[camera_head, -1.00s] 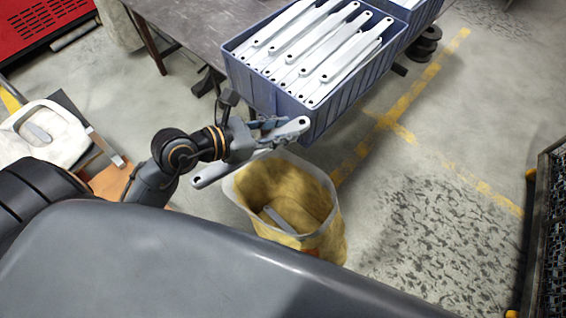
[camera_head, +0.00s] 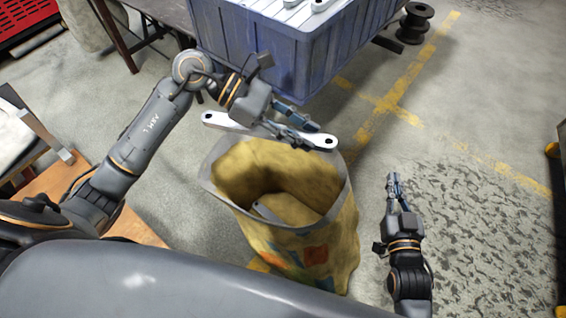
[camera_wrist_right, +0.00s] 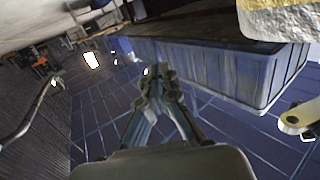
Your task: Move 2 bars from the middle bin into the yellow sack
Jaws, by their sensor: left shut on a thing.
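My left gripper (camera_head: 310,136) is shut on a pale metal bar (camera_head: 224,121) with holes at its ends. The bar lies crosswise above the far rim of the yellow sack (camera_head: 337,235). The sack stands open on the floor, and one bar (camera_head: 264,211) shows partly inside it. The blue bin (camera_head: 280,62) stands just beyond, with a few bar ends (camera_head: 290,3) showing at its top; most of its inside is cut off. It also shows in the right wrist view (camera_wrist_right: 215,70). My right gripper (camera_head: 393,184) is empty, right of the sack, its fingers together.
A dark table (camera_head: 165,12) stands behind at the left. Black spools (camera_head: 415,22) lie on the floor right of the bin. An orange-brown board (camera_head: 125,215) and a white object (camera_head: 12,135) are at the left.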

